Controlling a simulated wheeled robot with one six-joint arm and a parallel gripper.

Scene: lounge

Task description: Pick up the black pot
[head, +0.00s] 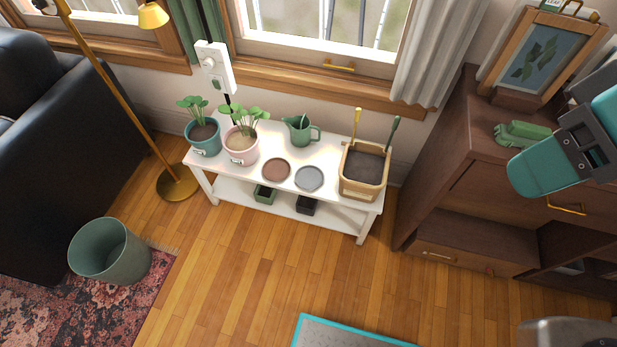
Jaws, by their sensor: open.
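The black pot (306,206) is a small square pot on the lower shelf of the white plant bench (225,180), under the tabletop. The tabletop overhangs it from this view, and its upper rear part is partly hidden. A small green pot (264,195) stands to its left on the same shelf. Part of my teal and dark grey arm shows at the right edge, well away from the bench and in front of the brown cabinet.
On the bench top are two potted plants (203,138), a green watering can (300,130), two saucers (309,178) and a soil planter (365,170) with tools. A brown cabinet (470,205) stands right, a floor lamp (177,185) and bin (105,252) left.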

